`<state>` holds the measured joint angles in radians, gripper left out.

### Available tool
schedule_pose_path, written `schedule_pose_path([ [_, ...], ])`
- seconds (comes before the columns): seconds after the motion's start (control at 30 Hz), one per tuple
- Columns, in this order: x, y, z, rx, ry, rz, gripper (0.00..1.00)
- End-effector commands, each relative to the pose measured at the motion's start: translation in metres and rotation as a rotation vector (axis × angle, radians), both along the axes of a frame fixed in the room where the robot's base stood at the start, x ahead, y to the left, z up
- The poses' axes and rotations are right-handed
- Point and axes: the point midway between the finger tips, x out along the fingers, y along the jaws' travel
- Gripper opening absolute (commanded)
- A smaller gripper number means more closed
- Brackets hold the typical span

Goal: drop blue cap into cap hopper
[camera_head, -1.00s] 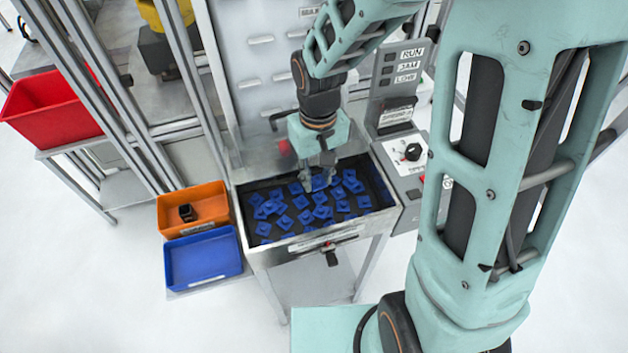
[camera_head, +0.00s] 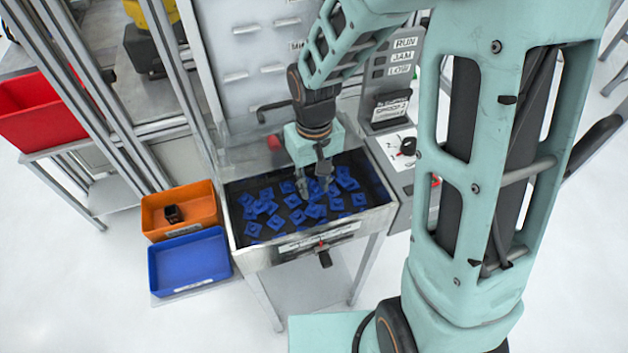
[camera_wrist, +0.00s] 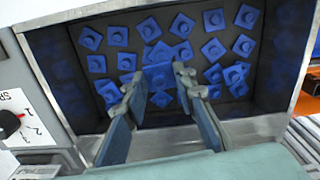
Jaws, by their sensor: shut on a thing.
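The cap hopper (camera_head: 262,257) is a metal tray with a dark inside, holding many blue caps with square bases and round raised middles. My gripper (camera_head: 313,185) reaches down into it, toward its back middle. In the wrist view my gripper (camera_wrist: 160,82) has its two fingers closed on a blue cap (camera_wrist: 159,77), which sits between the fingertips. Other blue caps (camera_wrist: 212,48) lie loose below and around it. In the head view the fingers partly hide the held cap, and its exact height above the pile is hard to tell.
An orange bin (camera_head: 180,208) with a small dark item and an empty blue bin (camera_head: 190,262) stand left of the hopper. A panel with a knob (camera_head: 407,147) is on the right. A backboard (camera_head: 250,60) rises behind. A red bin (camera_head: 38,112) is far left.

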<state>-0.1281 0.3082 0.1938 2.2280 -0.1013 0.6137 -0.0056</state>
Motion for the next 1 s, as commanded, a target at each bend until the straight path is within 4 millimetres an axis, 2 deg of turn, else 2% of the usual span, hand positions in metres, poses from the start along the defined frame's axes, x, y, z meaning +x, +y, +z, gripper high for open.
schedule_pose_path([
  [0.2,0.0,0.0,0.0,0.0,0.0,0.0,0.16],
  [0.23,0.0,0.0,0.0,0.0,0.0,0.0,0.28],
  [0.4,0.0,0.0,0.0,0.0,0.0,0.0,0.46],
  [0.77,0.001,0.0,0.006,0.0,-0.003,0.0,0.46],
  [0.87,0.002,0.0,0.018,0.0,-0.005,-0.001,0.46],
  [1.0,0.002,0.0,0.046,0.001,-0.008,-0.001,0.46],
])
